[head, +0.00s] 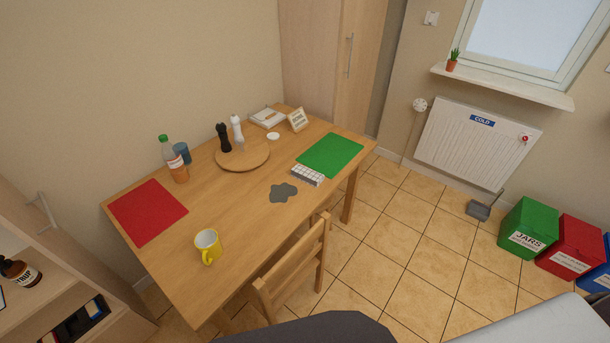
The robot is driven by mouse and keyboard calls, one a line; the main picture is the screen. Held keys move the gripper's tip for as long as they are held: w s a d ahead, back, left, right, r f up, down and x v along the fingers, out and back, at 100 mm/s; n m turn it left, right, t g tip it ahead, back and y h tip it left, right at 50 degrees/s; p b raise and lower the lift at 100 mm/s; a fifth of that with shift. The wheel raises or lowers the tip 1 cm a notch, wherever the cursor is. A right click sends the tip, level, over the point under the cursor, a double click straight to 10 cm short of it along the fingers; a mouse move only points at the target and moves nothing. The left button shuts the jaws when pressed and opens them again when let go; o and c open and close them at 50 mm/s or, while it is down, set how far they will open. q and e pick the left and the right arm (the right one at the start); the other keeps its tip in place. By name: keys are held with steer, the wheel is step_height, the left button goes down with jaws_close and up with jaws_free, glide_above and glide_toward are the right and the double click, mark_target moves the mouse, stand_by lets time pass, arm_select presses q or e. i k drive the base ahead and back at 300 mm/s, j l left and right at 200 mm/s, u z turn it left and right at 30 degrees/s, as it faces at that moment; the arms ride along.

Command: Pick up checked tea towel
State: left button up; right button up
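A small folded cloth with a white and grey check (307,175), which looks like the checked tea towel, lies on the wooden table (210,240). It is near the table's right-hand edge, just in front of a green placemat (331,155). A dark grey flat patch (283,193), like a spill, is to its left and apart from it. Neither of my grippers is in view.
A wooden chair (295,270) stands at the table's near right side.

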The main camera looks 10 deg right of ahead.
mark_target(303, 173)
steer(key=i+l+u, duration=0.2)
steer(key=l+u, duration=0.25)
steer(key=l, duration=0.35)
steer(key=l+u, duration=0.45)
steer(key=l, duration=0.35)
steer(key=l+u, duration=0.4)
steer(key=l, duration=0.45)
